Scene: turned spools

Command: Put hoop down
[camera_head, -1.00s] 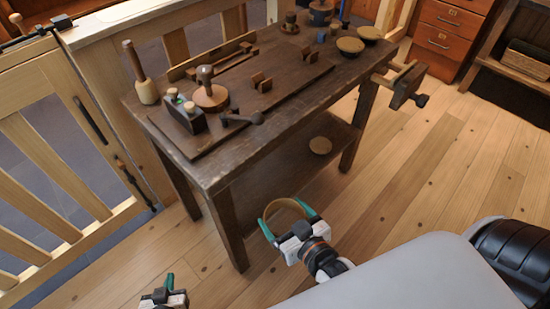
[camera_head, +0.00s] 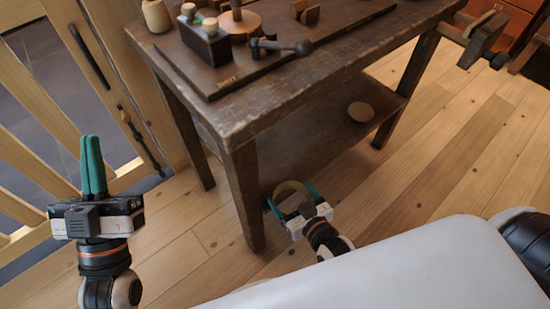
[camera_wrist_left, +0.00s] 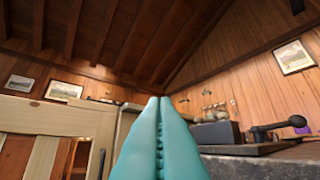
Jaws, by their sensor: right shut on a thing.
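The hoop (camera_head: 291,184) is a thin tan wooden ring, seen in the head view between the teal fingers of my right gripper (camera_head: 292,198). My right gripper is shut on it, low in front of the workbench's lower shelf. The near part of the hoop is hidden by the gripper. My left gripper (camera_head: 91,142) is at the left, pointing up, with its two teal fingers together and nothing between them. In the left wrist view the fingers (camera_wrist_left: 160,105) also touch along their length.
The dark workbench (camera_head: 300,95) carries a block plane (camera_head: 205,42) and other tools on top. A round wooden piece (camera_head: 360,111) lies on its lower shelf (camera_head: 325,135). A bench leg (camera_head: 246,195) stands beside the hoop. Wooden floor (camera_head: 440,160) is open at the right.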

